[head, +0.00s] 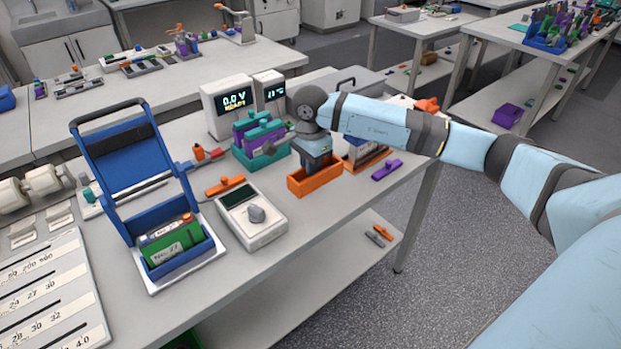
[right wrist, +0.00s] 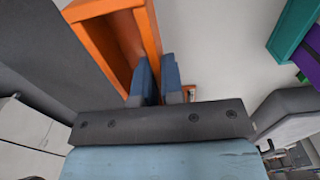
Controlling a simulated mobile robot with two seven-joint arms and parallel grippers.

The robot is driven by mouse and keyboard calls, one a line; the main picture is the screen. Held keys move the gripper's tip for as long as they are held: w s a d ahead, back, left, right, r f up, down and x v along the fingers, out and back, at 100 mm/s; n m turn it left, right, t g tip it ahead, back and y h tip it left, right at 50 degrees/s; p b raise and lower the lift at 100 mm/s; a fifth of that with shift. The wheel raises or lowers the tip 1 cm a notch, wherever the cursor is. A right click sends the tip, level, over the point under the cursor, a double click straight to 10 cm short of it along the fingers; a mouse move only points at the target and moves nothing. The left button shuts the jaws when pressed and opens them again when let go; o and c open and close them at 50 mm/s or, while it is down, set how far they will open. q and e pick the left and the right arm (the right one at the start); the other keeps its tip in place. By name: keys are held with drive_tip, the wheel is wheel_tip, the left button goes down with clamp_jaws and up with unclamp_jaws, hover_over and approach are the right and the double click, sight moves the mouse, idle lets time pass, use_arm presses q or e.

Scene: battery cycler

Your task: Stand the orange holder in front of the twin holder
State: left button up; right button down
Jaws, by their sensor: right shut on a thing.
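An orange open-topped holder (head: 312,183) is upright at the table's front edge, in front of the teal holder (head: 262,158). My right gripper (head: 318,163) points down at it. In the right wrist view the fingers (right wrist: 158,82) are shut on one wall of the orange holder (right wrist: 106,45), one finger on each side. I cannot tell whether its base touches the table. The teal holder has two purple and green-teal blocks standing in it. A second orange holder (head: 352,165), with upright items in it, stands to the right, partly hidden by my right arm. My left gripper is out of view.
A white meter (head: 265,232) with a grey knob stands left of the orange holder. A blue open-lidded box (head: 155,272) holds a green pack. Display units (head: 222,122) stand behind. A purple clip (head: 386,170) lies to the right, near the table edge.

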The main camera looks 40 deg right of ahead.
wheel_tip(320, 180, down, 5)
drive_tip(key=shift+r, duration=0.1)
drive_tip(key=c, duration=1.2)
unclamp_jaws()
drive_tip(key=shift+f, duration=0.2)
drive_tip(key=shift+c, duration=0.2)
drive_tip(key=shift+r, duration=0.2)
wheel_tip(320, 180, up, 12)
